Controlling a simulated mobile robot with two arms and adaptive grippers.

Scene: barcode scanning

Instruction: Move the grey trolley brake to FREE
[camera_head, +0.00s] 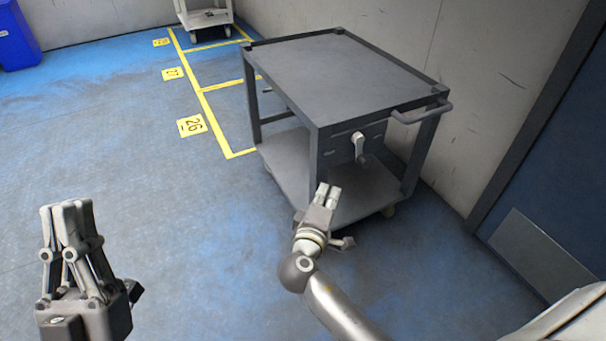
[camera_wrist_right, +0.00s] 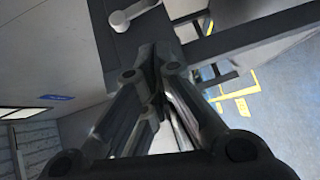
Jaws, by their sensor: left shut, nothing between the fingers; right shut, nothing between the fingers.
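The grey trolley (camera_head: 345,75) stands against the wall, with a flat top, a lower shelf and a push handle (camera_head: 422,112) at its right end. A pale brake lever (camera_head: 359,146) sits on a dark plate on its near side; it also shows at the top of the right wrist view (camera_wrist_right: 133,12). Any label is too small to read. My right gripper (camera_head: 328,190) is shut and empty, below and left of the lever and apart from it. In its wrist view the fingers (camera_wrist_right: 158,60) show closed. My left gripper (camera_head: 66,207) is shut and empty, far left over the floor.
Another trolley (camera_head: 205,18) stands at the back by the wall. A blue bin (camera_head: 17,38) is at the far left. Yellow floor lines and number marks (camera_head: 192,125) lie left of the grey trolley. A dark door (camera_head: 560,130) is at the right. The floor at left is clear.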

